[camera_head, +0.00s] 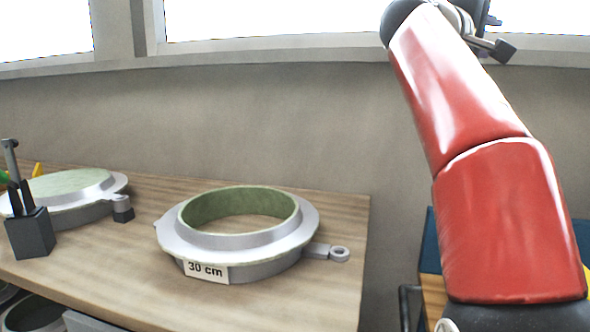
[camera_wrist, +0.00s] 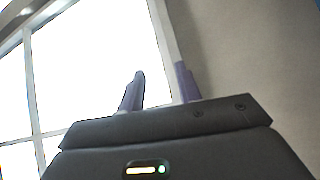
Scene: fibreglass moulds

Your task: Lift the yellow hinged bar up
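I cannot make out the yellow hinged bar for certain. A small yellow piece (camera_head: 37,170) shows at the far left of the head view, behind the moulds. Another yellow patch (camera_head: 587,284) shows at the right edge, mostly hidden by my red arm. In the wrist view my gripper (camera_wrist: 160,80) has its two purple-grey fingers apart, with nothing between them. It points up toward a bright window. In the head view my arm rises on the right, and its end is partly cut off at the top edge.
A ring mould marked "30 cm" (camera_head: 290,237) sits on the wooden table (camera_head: 120,290). Another mould (camera_head: 100,190) and a dark tool holder (camera_head: 30,232) stand at the left. A blue panel (camera_head: 429,240) is partly behind my arm. Windows (camera_head: 270,15) line the wall.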

